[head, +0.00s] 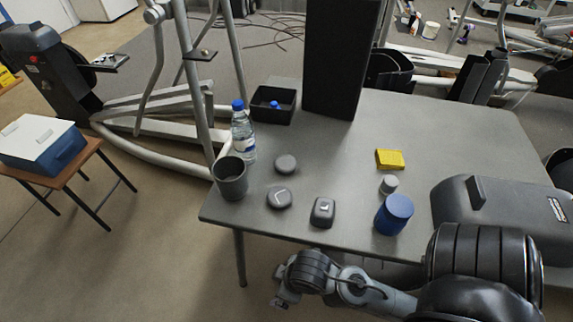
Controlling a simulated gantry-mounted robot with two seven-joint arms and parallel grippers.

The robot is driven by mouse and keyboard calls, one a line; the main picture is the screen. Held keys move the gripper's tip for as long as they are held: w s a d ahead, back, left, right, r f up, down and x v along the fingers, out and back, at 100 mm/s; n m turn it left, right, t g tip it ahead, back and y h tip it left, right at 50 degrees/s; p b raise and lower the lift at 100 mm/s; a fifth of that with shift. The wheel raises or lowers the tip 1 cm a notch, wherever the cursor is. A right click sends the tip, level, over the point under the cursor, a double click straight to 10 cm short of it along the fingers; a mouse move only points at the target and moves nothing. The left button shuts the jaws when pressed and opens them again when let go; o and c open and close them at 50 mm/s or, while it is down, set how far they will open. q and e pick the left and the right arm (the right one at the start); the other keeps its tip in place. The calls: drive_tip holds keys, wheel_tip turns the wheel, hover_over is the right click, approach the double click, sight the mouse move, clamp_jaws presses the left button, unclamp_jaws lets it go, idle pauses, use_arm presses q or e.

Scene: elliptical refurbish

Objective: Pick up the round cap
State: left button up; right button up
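Two round dark grey caps lie flat on the grey table. One plain round cap (286,164) is farther back, and one round cap with a light mark (279,198) is nearer the front edge. A squarish dark cap (322,212) with a light mark lies to their right. I cannot tell which round one the task means. My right arm comes in from the lower right, and its gripper end (281,299) is below the table's front edge, apart from the caps. Its fingers are too small and dark to read. My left gripper is not in view.
A dark cup (230,178), water bottle (243,133) and black bin (272,105) stand left. A tall black panel (340,55) stands behind. A yellow block (390,159), small grey cylinder (389,184), blue jar (394,214) and large dark housing (500,215) are right. The table's back right is clear.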

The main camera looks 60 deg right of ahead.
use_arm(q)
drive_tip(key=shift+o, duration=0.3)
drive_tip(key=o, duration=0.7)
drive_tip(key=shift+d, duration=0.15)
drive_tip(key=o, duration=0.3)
